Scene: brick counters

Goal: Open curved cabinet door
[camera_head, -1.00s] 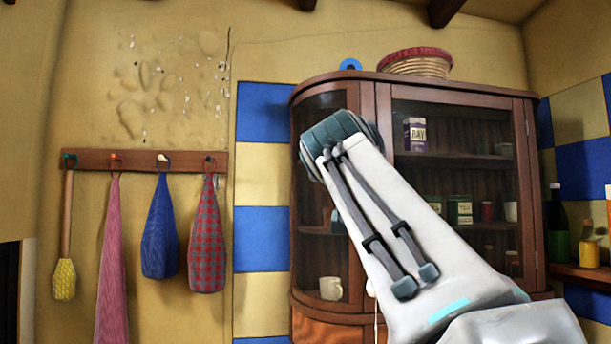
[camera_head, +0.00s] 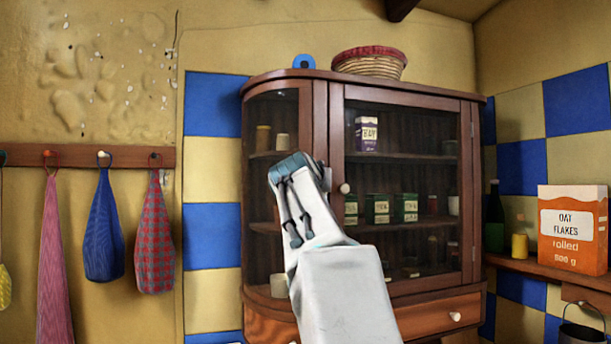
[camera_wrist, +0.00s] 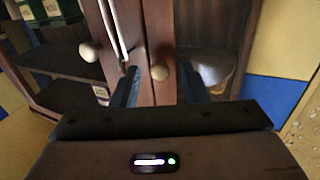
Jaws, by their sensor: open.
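The dark wooden cabinet (camera_head: 395,287) has a curved glass door (camera_head: 262,200) on its left and a flat glass door (camera_head: 415,115) on its right. Both look closed. In the wrist view a round knob (camera_wrist: 160,72) sits on the frame beside the curved glass. The flat door's pale knob (camera_head: 345,188) also shows in the wrist view (camera_wrist: 88,51). My gripper (camera_wrist: 163,82) is open, its fingers on either side of the curved door's knob in the picture. I cannot tell whether they touch it. My arm hides the fingers in the head view.
A basket (camera_head: 370,66) stands on the cabinet top. An oat flakes box (camera_head: 572,245) stands on a shelf at right. Cloths (camera_head: 104,230) hang from a peg rail (camera_head: 75,157) at left. A thin pale strip (camera_wrist: 115,30) hangs near the knobs.

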